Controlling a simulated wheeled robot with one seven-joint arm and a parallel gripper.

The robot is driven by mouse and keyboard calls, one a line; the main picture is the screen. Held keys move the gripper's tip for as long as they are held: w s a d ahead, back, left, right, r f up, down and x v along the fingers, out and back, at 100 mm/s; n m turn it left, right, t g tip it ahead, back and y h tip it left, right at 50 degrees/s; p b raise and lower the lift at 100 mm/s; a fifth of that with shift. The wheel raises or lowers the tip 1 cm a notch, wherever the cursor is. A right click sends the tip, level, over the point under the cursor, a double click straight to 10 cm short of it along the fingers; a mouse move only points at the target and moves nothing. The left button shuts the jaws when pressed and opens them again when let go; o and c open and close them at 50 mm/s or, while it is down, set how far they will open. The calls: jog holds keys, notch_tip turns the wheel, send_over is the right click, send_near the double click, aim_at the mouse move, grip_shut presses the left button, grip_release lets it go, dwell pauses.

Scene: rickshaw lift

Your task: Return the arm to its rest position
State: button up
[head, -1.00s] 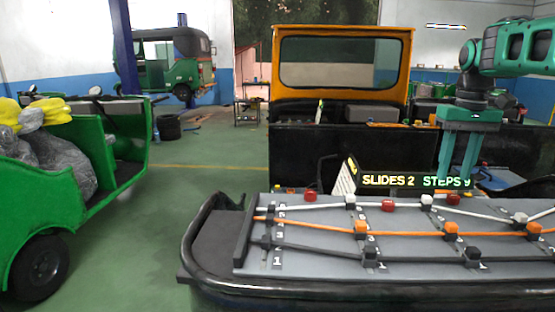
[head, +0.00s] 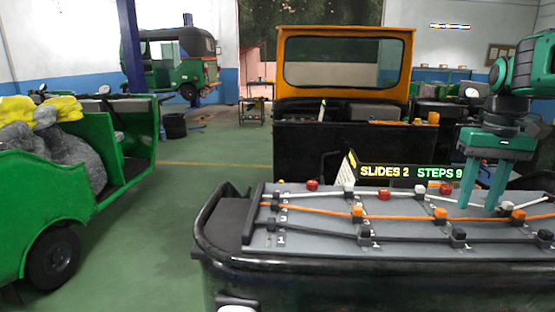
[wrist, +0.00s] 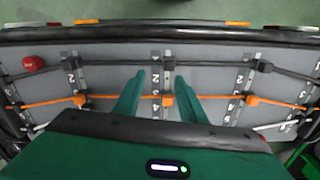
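My gripper (head: 477,207) is a green two-finger gripper, pointing down over the right part of the grey board. Its fingers are apart, with nothing held between them. In the wrist view the fingers (wrist: 162,75) reach over the board, and an orange clip (wrist: 167,100) shows in the gap between them. Whether the fingertips touch the board cannot be told. My arm enters from the right edge of the head view. The sign (head: 410,172) behind the board reads "SLIDES 2 STEPS 9".
The grey board (head: 310,228) carries white, orange and black cables with clips. Red knobs (head: 383,194) stand along its far side. A green vehicle (head: 95,175) with grey sacks is at the left. An orange-framed cab (head: 345,32) stands behind. Green floor (head: 195,150) between them is open.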

jog(key=s+a+f+m, duration=0.1)
jog(key=s+f+m, duration=0.1)
jog(key=s+f, duration=0.5)
jog(key=s+a+f+m, duration=0.1)
jog(key=s+f, duration=0.7)
jog(key=s, duration=0.8)
jog(key=shift+s+a+f+m, duration=0.15)
jog(key=shift+s+a+m, duration=0.15)
jog(key=shift+a+m, duration=0.1)
jog(key=shift+w+f, duration=0.2)
jog(key=shift+w, duration=0.45)
